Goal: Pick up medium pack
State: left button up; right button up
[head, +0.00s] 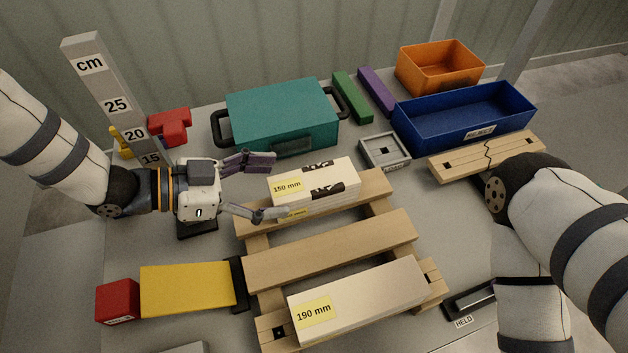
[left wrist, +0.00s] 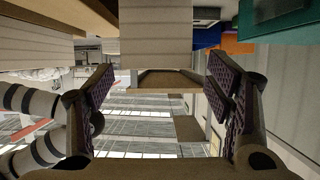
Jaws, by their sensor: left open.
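A pale pack labelled 150 mm (head: 335,185), with dark marks on its top and side, lies on the rear slat of a wooden pallet (head: 330,249). A longer pale pack labelled 190 mm (head: 370,298) lies on the front slat. My left gripper (head: 279,186) is open at the left end of the 150 mm pack, one finger towards its far side and one towards its near side. In the left wrist view a pale block end (left wrist: 155,35) shows between the spread purple-padded fingers (left wrist: 160,85). Contact cannot be told. My right gripper is not in view.
A teal case (head: 283,114) stands behind the pallet. A grey tray (head: 385,153), blue bin (head: 465,118), orange bin (head: 440,68) and cracked plank (head: 487,156) are right. A yellow block (head: 188,287), red block (head: 118,300) and centimetre post (head: 108,88) are left.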

aim_at(302, 188)
pick_arm(q)
jog(key=x, duration=0.6)
jog(key=shift+s+d+f+b, duration=0.1)
jog(key=shift+f+b, duration=0.2)
jog(key=shift+r, duration=0.1)
jog(key=c, duration=1.6)
